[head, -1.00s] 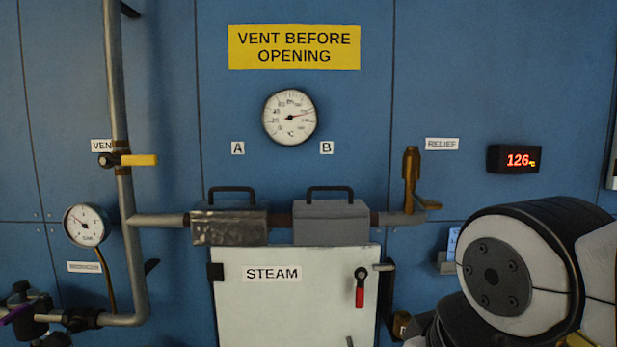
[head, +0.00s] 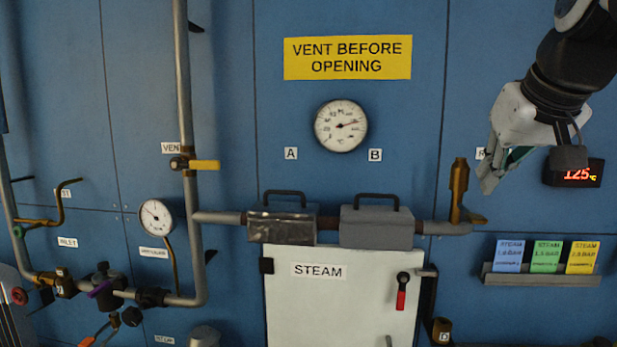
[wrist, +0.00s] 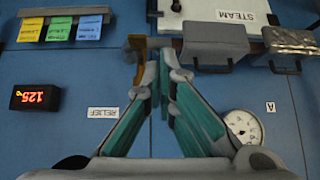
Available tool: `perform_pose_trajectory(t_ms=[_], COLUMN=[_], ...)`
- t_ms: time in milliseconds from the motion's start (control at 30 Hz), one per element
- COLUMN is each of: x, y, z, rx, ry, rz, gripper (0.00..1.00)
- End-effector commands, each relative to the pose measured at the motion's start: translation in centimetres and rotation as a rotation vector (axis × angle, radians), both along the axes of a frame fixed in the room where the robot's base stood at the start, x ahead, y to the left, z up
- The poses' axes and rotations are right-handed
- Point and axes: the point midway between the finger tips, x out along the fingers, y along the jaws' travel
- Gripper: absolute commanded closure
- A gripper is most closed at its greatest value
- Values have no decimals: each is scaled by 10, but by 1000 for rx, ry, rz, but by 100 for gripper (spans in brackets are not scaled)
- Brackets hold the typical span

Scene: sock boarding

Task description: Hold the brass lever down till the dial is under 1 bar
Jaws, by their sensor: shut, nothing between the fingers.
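The brass relief valve (head: 459,190) stands upright on the right end of the grey pipe, with its short brass lever (head: 472,217) sticking out right at its foot. In the wrist view the valve (wrist: 137,62) is just left of my fingertips. My gripper (head: 487,188) is shut and empty, pointing down, a little right of and above the lever; in the head view I see no contact. The small round pressure dial (head: 155,217) is on the left by the vent pipe; its needle leans to the upper left, but its figures are too small to read.
A temperature dial (head: 341,126) is under the yellow vent sign (head: 348,57). A red readout (head: 574,172) shows 125 °C, partly behind my arm. A rack (head: 540,277) with blue, green and yellow cards is below right. The white steam door (head: 340,295) is shut. The vent handle (head: 204,165) points right.

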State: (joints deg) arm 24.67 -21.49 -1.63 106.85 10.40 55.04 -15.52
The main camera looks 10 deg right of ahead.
Motion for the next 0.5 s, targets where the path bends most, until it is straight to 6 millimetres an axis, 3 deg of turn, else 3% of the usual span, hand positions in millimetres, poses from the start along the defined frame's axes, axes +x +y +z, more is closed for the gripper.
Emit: perform_pose_trajectory(t_ms=[33,167,500], x=[4,11,13], y=[-17,-38,-43], z=[18,42,47], rx=[-10,-28,-34], ry=[-21,-55,-65], rz=[-22,-42,-46], gripper=[100,100,100])
